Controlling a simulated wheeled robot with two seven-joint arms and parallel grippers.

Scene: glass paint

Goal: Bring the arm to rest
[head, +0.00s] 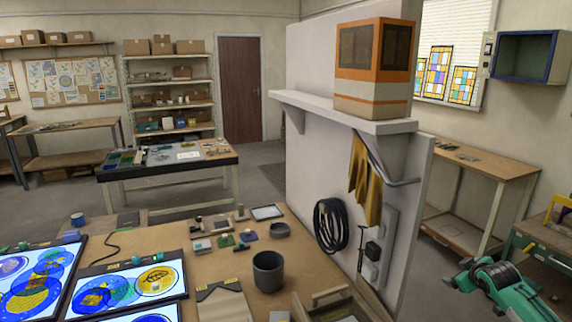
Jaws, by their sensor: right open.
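My right arm (512,288), teal and dark grey, shows at the lower right corner. Its gripper (452,282) is at the left end of the visible part, small and partly unclear. It is open, and I see nothing held in it. It is to the right of the white partition wall and apart from the workbench. My left arm and left gripper are out of view.
A wooden workbench (225,275) holds lit glass panels (130,287), a dark grey pot (268,272) and small tools. A partition wall (310,160) carries a shelf (345,118) with an orange-white box (373,68). A green bench (545,237) stands at right.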

